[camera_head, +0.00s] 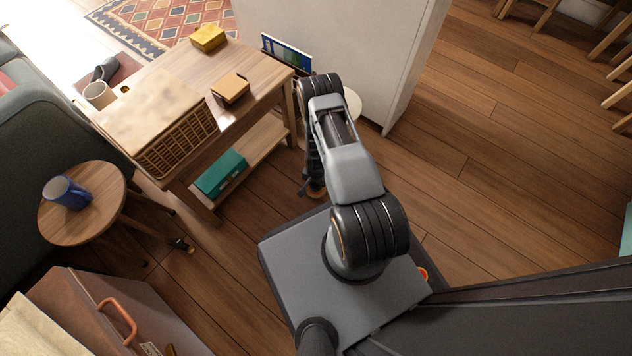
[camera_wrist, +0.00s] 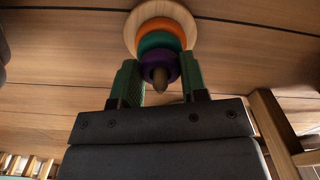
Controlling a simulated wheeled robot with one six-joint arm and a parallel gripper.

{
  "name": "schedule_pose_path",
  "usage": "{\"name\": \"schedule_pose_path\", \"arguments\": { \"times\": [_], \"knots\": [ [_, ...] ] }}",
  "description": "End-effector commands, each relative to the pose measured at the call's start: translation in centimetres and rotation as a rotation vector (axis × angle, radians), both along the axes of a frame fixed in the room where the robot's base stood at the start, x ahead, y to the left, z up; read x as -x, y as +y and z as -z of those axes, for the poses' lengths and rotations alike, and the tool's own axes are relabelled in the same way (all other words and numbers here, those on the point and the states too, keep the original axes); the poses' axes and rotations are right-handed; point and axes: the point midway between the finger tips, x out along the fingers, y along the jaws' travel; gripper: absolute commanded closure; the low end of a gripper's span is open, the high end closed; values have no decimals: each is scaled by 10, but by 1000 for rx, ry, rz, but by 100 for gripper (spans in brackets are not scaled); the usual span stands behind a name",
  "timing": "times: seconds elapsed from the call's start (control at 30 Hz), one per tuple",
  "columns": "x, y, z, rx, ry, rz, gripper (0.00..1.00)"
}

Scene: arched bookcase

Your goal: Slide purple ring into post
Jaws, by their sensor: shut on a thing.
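In the wrist view, a stacking toy has a round pale wooden base (camera_wrist: 180,14), an orange ring (camera_wrist: 163,24), a teal-green ring (camera_wrist: 160,41) and a purple ring (camera_wrist: 158,57) nearest me. The rounded tip of the wooden post (camera_wrist: 160,79) shows through the middle of the purple ring, so the ring appears to be around the post. The purple ring looks close to the green one; any gap is hard to tell. My gripper (camera_wrist: 160,68) is shut on the purple ring, one green-padded finger on each side. In the head view my arm hides most of this.
A wooden table (camera_head: 262,88) with a wicker basket (camera_head: 180,143) and boxes stands left of my arm. A round side table (camera_head: 80,228) holds a blue mug (camera_head: 66,193). A white cabinet (camera_head: 350,45) stands behind. The wooden floor (camera_head: 500,170) at right is clear.

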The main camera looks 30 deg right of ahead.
Motion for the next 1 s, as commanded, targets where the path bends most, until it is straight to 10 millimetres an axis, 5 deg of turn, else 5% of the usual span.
{"name": "schedule_pose_path", "arguments": {
  "times": [0.07, 0.1, 0.37, 0.67, 1.0],
  "knots": [
    [0, 0, 3, 0, 0, 0, 81],
    [0, 0, 2, 0, 0, 0, 56],
    [0, 0, 1, 0, 0, 0, 31],
    [0, 0, -2, 1, -1, 0, 30],
    [-1, 0, -64, -1, -2, 1, 30]
  ]
}}
